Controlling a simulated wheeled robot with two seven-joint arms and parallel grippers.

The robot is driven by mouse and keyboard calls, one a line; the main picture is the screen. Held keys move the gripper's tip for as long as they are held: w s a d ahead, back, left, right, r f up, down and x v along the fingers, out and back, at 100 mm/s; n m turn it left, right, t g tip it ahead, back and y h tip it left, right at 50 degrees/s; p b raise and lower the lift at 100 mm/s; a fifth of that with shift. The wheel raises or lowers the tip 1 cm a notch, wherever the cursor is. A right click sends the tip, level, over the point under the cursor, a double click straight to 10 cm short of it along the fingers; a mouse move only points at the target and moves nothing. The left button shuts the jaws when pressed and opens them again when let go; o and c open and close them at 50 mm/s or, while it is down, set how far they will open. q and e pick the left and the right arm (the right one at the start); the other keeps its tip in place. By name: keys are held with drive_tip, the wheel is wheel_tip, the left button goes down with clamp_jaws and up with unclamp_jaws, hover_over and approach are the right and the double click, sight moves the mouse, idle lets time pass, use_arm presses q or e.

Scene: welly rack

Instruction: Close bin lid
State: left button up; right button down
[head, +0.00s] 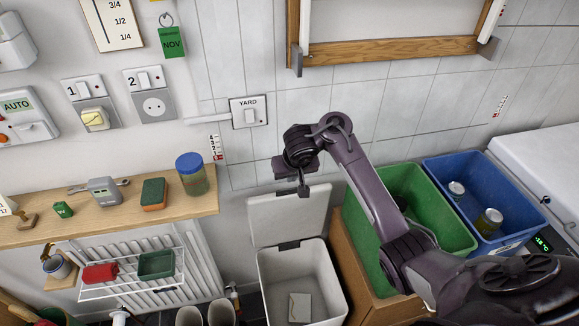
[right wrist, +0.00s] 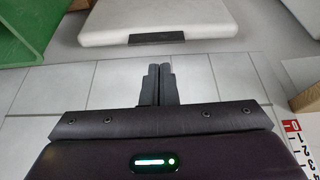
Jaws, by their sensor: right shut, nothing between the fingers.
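The white bin (head: 268,279) stands on the floor in the lower middle of the head view. Its white lid (head: 287,218) is open, raised upright at the back of the bin. A flat pale object (head: 299,307) lies inside. My right gripper (head: 304,190) is in front of the upper edge of the lid in the head view. In the right wrist view its fingers (right wrist: 158,75) are shut and empty. A white panel with a dark strip, seemingly the lid (right wrist: 190,17), shows beyond the fingertips with a gap. My left gripper is not in view.
A green crate (head: 448,215) and a blue crate (head: 510,238) with cans stand right of the bin, by a wooden box (head: 352,275). A wooden shelf (head: 110,222) with small items and a radiator (head: 195,262) are at left. Boots (head: 222,312) stand left of the bin.

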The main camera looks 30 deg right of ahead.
drive_tip(key=r, duration=0.2)
drive_tip(key=b, duration=0.7)
approach(290, 192)
drive_tip(key=w+f, duration=0.2)
drive_tip(key=w+d+f, duration=0.1)
drive_tip(key=w+f, duration=0.1)
drive_tip(key=shift+w+d+f, duration=0.15)
drive_tip(key=shift+w+f, duration=0.1)
drive_tip(key=shift+f, duration=0.15)
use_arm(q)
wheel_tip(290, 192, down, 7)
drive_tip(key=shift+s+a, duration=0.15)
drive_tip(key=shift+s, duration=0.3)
use_arm(e)
drive_tip(key=shift+w+f, duration=0.2)
drive_tip(key=shift+f, duration=0.15)
